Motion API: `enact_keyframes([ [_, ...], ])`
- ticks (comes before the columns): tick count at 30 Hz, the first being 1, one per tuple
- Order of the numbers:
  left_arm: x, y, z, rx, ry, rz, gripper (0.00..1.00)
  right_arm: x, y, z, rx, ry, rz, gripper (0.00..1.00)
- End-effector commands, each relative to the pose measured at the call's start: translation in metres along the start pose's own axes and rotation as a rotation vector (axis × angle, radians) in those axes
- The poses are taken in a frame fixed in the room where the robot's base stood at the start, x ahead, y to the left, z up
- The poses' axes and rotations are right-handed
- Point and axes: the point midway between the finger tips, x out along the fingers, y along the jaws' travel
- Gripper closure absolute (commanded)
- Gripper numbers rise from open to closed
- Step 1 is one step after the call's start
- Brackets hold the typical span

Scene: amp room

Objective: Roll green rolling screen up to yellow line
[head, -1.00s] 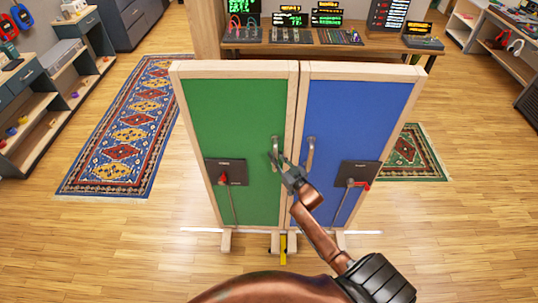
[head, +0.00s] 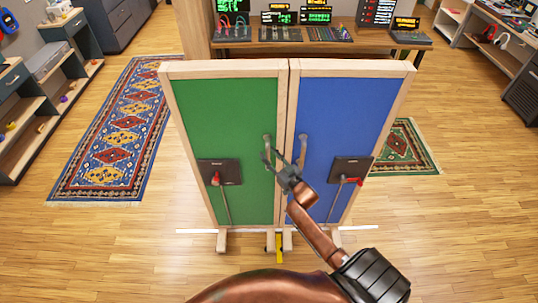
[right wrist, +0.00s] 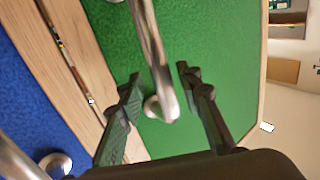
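The green rolling screen (head: 225,115) stands upright in a wooden frame on the left, beside a blue screen (head: 345,105). Its metal handle (head: 267,145) is near its right edge. My right gripper (head: 272,158) is at this handle. In the right wrist view, its two fingers (right wrist: 155,88) are open on either side of the green screen's handle (right wrist: 152,50), with gaps on both sides. A short yellow line (head: 278,246) shows on the floor between the screens' feet, partly hidden. My left gripper is not in view.
A white line (head: 195,231) runs along the floor at the screens' feet. The blue screen's handle (head: 302,148) is close to my right gripper. Patterned rugs lie at left (head: 120,135) and right (head: 408,150). A desk (head: 290,48) with equipment stands behind. Floor in front is clear.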

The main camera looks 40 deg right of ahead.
Motion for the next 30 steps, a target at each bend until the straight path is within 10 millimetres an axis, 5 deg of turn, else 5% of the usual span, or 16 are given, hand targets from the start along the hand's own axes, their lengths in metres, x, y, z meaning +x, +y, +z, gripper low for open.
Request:
enact_keyframes([
  [15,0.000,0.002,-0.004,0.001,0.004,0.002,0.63,-0.097,0.001,0.001,0.000,-0.002,0.003,0.68],
  [30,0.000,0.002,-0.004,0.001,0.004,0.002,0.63,-0.115,0.001,0.000,0.000,-0.001,0.003,0.68],
])
